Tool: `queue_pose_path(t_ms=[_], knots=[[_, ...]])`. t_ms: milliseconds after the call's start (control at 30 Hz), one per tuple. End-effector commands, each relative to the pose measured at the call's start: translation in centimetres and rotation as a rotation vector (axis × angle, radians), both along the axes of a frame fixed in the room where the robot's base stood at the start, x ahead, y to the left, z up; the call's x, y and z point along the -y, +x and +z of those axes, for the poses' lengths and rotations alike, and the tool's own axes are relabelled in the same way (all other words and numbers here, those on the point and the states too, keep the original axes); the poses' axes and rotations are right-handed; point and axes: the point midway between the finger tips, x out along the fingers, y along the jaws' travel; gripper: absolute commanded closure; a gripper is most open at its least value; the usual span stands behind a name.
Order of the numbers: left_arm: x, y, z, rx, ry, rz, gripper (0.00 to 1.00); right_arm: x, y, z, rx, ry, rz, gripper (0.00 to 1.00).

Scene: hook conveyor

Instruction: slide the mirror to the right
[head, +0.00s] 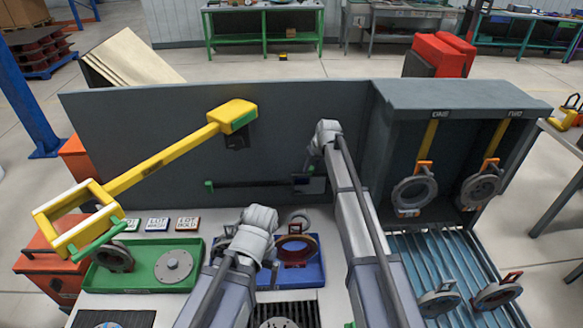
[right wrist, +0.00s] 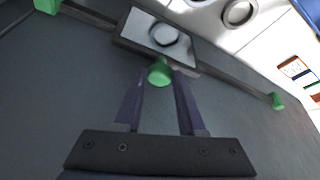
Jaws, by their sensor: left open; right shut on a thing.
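The mirror (right wrist: 160,40) is a small dark-framed panel on a rail along the grey wall, with a green knob (right wrist: 160,73) on its frame. In the head view the mirror (head: 309,185) stands near the right part of the visible rail (head: 255,184), partly behind my right arm. My right gripper (right wrist: 160,82) is shut on the green knob, its two fingers on either side of it. In the head view my right wrist is up against the wall above the mirror. My left gripper (head: 254,225) is low over the work surface, open, its fingers mostly hidden.
A yellow lever (head: 160,165) juts out at left. Green (head: 205,263) and blue (head: 316,272) trays with round parts lie on the work surface. At right, a grey hood (head: 460,95) has round parts hanging from yellow hooks, above a blue slatted rack (head: 405,250).

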Motion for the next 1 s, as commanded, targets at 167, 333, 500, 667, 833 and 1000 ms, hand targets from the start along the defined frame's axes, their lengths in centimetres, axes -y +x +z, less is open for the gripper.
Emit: queue_pose_path(t_ms=[167, 333, 500, 667, 833, 1000], knots=[[0.0, 0.0, 0.0, 0.000, 0.000, 0.000, 0.08, 4.3, 0.0, 0.0, -0.002, 0.001, -0.004, 1.00], [0.0, 0.0, 0.0, 0.000, 0.000, 0.000, 0.08, 6.7, 0.0, 0.0, -0.002, 0.000, -0.002, 1.00], [0.0, 0.0, 0.0, 0.000, 0.000, 0.000, 0.08, 7.7, -0.1, 0.0, -0.002, 0.000, 0.000, 1.00], [0.0, 0.0, 0.0, 0.000, 0.000, 0.000, 0.08, 8.1, -0.1, 0.0, -0.002, -0.001, 0.000, 1.00], [0.0, 0.0, 0.0, 0.000, 0.000, 0.000, 0.08, 8.2, -0.1, 0.0, -0.002, -0.003, -0.001, 1.00], [0.0, 0.0, 0.0, 0.000, 0.000, 0.000, 0.08, 8.2, 0.0, 0.0, -0.001, -0.005, -0.002, 0.49]])
